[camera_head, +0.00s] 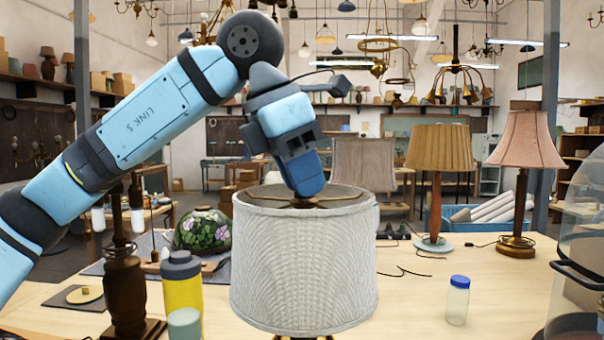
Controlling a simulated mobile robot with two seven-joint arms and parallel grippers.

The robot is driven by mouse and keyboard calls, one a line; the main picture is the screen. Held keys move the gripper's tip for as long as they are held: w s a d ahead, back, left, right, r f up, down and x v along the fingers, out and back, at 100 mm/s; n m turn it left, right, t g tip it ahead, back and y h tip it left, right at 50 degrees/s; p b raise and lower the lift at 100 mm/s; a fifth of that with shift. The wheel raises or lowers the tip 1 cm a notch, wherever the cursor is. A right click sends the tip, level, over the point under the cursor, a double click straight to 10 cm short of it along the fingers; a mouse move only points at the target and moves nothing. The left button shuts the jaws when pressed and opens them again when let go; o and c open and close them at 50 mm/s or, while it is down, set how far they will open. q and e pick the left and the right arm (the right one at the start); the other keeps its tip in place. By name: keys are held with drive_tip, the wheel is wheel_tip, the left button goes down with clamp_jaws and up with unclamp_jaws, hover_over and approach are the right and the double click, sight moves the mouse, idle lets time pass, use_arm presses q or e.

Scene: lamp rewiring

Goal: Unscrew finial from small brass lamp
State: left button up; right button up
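A lamp with a pale woven drum shade (304,265) stands at the front middle of the table. A sliver of its brass-coloured base shows at the bottom edge. The shade's inner frame shows at its open top. My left gripper (308,188) points down into the shade's top opening, over its centre. A small dark piece shows right below the fingertips, but I cannot make out the finial itself. The fingers are seen edge-on and hide the space between them, so I cannot tell whether they grip anything. My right gripper is out of view.
A yellow bottle (182,290) and a dark turned wooden lamp base (124,290) stand left of the shade. A blue-capped jar (458,302) stands to the right. Two shaded lamps (438,150) (524,145) stand farther back right. A clear dome (585,240) is at the right edge.

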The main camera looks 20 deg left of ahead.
use_arm(q)
drive_tip(key=shift+f+n+t+y+b, duration=0.1)
drive_tip(key=shift+n+t+y+b, duration=0.3)
drive_tip(key=shift+n, duration=0.5)
drive_tip(key=shift+n+b, duration=0.3)
drive_tip(key=shift+n, duration=0.5)
drive_tip(key=n, duration=0.2)
drive_tip(key=n+y+b, duration=0.1)
drive_tip(key=n, duration=0.1)
drive_tip(key=shift+d+t+y, duration=0.1)
drive_tip(key=shift+t+y, duration=0.2)
drive_tip(key=shift+t, duration=0.1)
drive_tip(key=shift+n, duration=0.4)
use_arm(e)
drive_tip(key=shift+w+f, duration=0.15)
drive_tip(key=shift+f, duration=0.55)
